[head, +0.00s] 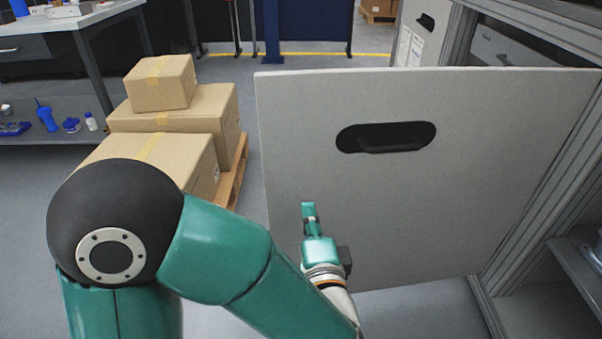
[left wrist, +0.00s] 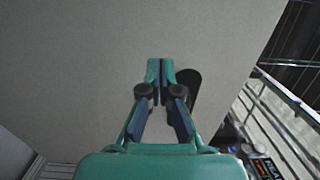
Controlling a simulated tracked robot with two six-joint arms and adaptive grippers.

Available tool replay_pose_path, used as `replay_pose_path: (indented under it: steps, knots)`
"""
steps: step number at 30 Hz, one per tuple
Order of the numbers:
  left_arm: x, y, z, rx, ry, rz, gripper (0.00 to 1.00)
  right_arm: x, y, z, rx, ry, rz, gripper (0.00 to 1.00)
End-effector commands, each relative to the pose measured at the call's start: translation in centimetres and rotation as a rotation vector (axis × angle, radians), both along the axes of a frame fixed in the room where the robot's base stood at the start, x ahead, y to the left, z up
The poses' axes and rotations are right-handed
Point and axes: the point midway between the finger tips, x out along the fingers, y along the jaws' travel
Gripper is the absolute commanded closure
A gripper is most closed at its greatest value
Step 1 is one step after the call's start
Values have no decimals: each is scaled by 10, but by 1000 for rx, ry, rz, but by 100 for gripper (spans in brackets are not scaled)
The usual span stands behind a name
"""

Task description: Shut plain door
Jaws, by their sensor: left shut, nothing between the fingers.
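The plain door (head: 300,120) is a grey panel with a dark oval handle slot. It stands open, swung out from the cabinet frame (head: 545,190) at the right. My left gripper (head: 309,206) is shut and empty, in front of the door's lower left part, below and left of the slot. In the left wrist view the shut fingertips (left wrist: 160,66) point along the door's grey face (left wrist: 80,60), and part of the dark slot shows behind them. I cannot tell whether the fingertips touch the door. My right gripper is not in view.
Stacked cardboard boxes (head: 185,115) on a pallet (head: 236,172) stand left of the door. A workbench (head: 70,22) with blue tools below it is at the far left. Grey floor shows between boxes and door.

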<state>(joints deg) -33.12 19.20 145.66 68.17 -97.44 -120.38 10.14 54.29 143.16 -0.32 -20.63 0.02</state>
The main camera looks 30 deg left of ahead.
Motion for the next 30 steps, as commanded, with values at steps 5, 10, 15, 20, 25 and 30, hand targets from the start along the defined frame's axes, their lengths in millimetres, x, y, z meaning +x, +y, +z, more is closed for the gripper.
replay_pose_path:
  steps: [5,10,15,20,25,30]
  knots:
    - [10,8,9,6,6,2,100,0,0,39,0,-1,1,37]
    - [20,19,1,-7,3,3,100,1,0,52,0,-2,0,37]
    - [49,43,-2,-9,-2,5,100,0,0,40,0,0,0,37]
    - [69,59,-2,-7,-3,1,100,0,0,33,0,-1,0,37]
    - [82,68,-1,-6,-1,-1,100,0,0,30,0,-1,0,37]
    - [85,70,0,-6,1,-2,100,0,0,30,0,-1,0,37]
